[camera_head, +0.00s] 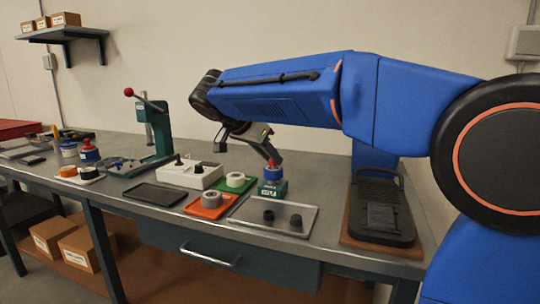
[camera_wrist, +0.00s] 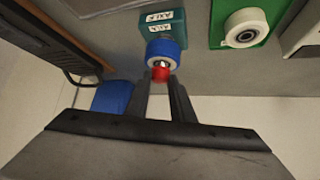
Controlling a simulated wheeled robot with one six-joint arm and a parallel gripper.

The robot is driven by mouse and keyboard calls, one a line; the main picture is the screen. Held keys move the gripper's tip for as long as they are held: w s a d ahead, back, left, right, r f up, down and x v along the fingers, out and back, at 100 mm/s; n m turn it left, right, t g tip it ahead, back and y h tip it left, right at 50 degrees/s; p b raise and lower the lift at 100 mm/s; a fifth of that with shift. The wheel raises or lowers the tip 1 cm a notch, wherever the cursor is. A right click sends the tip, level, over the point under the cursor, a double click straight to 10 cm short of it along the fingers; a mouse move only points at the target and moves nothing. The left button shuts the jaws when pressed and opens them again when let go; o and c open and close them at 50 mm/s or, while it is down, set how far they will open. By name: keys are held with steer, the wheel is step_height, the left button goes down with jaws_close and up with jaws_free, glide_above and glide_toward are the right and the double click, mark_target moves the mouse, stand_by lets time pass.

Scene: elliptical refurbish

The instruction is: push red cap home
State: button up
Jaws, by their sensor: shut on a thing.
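The red cap (camera_wrist: 160,74) is between the fingertips of my gripper (camera_wrist: 159,82), which is shut on it. In the head view the red cap (camera_head: 271,163) shows small under my gripper (camera_head: 272,159). Just beyond the cap is a blue ring-shaped part (camera_wrist: 163,50) with a pale middle; a bit of silver shows between it and the cap. The blue part (camera_head: 272,173) sits on a teal block labelled AXLE (camera_wrist: 162,22), also in the head view (camera_head: 271,188). I cannot tell how deep the cap sits.
A green tray with a white wheel (camera_wrist: 245,28) is beside the block. An orange tray (camera_head: 197,211) holds a grey wheel. A grey tray (camera_head: 250,213) with dark caps lies in front. A green press (camera_head: 159,127) and white box (camera_head: 188,176) stand left, a black device (camera_head: 380,215) right.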

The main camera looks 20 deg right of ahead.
steer(key=shift+f, duration=0.45)
stand_by(0.6)
steer(key=o, duration=1.1)
steer(key=v, duration=1.7)
steer(key=shift+s+r, duration=0.15)
